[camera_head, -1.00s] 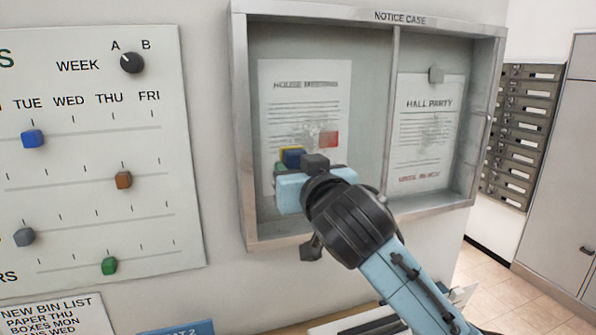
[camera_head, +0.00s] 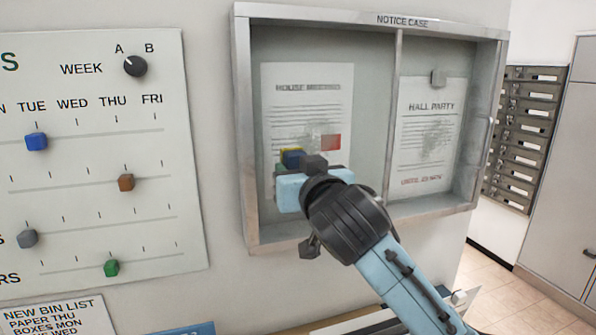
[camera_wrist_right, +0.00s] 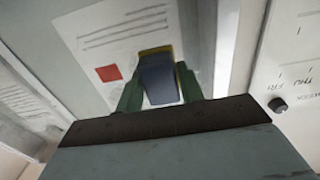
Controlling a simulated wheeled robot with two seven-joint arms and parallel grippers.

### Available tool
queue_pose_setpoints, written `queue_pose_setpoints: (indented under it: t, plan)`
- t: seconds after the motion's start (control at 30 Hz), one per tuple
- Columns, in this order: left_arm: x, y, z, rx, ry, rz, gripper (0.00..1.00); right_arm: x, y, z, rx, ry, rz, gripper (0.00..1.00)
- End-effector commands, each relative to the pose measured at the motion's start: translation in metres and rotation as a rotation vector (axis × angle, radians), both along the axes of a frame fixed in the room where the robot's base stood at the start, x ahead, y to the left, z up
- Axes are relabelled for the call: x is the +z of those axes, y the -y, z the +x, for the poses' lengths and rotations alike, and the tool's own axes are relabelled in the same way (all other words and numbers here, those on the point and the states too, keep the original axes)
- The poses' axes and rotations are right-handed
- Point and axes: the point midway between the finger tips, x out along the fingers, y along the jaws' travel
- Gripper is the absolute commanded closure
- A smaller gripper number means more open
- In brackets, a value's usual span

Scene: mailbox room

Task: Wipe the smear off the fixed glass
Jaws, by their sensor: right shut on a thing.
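The notice case (camera_head: 244,140) on the wall has two glass panes. A grey smear (camera_head: 308,131) shows over the House Meeting sheet (camera_head: 300,98) behind the left pane. My right gripper (camera_head: 291,165) is shut on a blue block with a yellow layer (camera_wrist_right: 158,78), held in front of the left pane, low on the sheet and below the smear. I cannot tell whether the block touches the glass. My left gripper is out of view.
The case's metal frame stands out around the glass, with an upright divider (camera_head: 391,120) between the panes. A board with sliding coloured knobs (camera_head: 90,230) hangs to the left. Mailboxes (camera_head: 522,135) stand beyond the wall's edge at right.

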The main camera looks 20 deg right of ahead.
Motion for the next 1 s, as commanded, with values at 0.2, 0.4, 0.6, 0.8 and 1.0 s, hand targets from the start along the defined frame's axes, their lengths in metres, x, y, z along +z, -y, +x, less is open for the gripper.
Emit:
queue_pose_setpoints:
  t: [0.2, 0.4, 0.6, 0.8, 1.0]
  plan:
    - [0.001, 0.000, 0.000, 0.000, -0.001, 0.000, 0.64, 0.001, 0.000, 0.004, 0.000, 0.001, 0.001, 0.81]
    - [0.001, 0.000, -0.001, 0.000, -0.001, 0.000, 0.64, 0.000, 0.001, 0.006, 0.000, 0.001, 0.000, 0.81]
    - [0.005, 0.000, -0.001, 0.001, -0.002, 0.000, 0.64, 0.000, 0.014, 0.005, -0.002, -0.001, -0.001, 0.81]
    - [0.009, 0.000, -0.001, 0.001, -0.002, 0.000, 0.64, 0.001, 0.031, 0.005, -0.002, 0.000, 0.000, 0.81]
    - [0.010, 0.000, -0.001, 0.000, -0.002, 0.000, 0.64, 0.000, 0.037, 0.005, 0.000, 0.000, 0.000, 0.81]
